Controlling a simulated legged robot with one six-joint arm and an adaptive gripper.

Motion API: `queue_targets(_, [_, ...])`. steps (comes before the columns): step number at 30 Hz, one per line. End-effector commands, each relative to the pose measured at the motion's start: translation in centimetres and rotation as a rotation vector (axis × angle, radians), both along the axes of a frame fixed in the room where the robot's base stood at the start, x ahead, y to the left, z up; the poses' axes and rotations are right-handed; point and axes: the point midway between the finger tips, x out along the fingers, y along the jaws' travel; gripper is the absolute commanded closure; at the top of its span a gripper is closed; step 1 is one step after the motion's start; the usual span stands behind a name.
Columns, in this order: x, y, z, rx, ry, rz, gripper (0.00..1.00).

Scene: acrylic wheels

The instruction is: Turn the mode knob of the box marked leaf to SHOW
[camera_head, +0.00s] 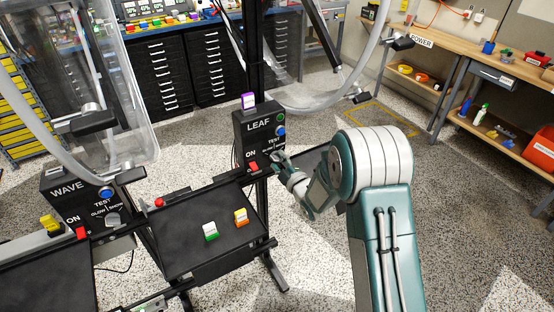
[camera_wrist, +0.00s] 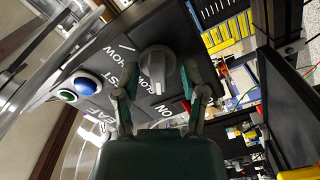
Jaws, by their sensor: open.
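The black box marked LEAF (camera_head: 257,135) stands upright on a dark frame in the head view. It also fills the upper middle of the wrist view, its lettering upside down. The SHOW and GLOW lettering lies beside the knob. My gripper (camera_wrist: 160,75) is open, with one finger on each side of the knob in the picture. I cannot tell whether the fingers touch it. In the head view my gripper (camera_head: 283,161) covers most of the knob.
The LEAF box has a blue button (camera_wrist: 87,84), a green button (camera_wrist: 68,96) and a red switch (camera_head: 253,168). A similar WAVE box (camera_head: 77,203) stands at left. A black tray (camera_head: 185,240) bears two small coloured blocks. Clear acrylic wheels hang nearby.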

Motion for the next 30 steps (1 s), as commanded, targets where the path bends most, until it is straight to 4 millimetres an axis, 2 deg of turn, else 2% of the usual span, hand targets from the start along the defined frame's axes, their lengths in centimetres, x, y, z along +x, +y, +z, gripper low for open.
queue_targets(4, [-0.01,-0.01,0.00,0.000,0.000,0.000,0.46])
queue_targets(5, [-0.01,-0.01,0.00,0.000,0.000,0.000,0.50])
queue_targets(6, [-0.01,-0.01,0.00,0.000,0.000,0.000,0.68])
queue_targets(8, [-0.02,-0.01,0.00,0.000,0.000,0.000,0.95])
queue_targets(9, [-0.01,-0.02,0.00,0.000,0.000,0.000,1.00])
queue_targets(17, [-0.03,0.05,-0.12,0.021,0.018,0.001,1.00])
queue_targets(25, [-0.05,0.07,-0.25,0.266,0.186,0.000,1.00])
queue_targets(30, [-0.07,0.09,-0.30,0.331,0.232,0.000,1.00])
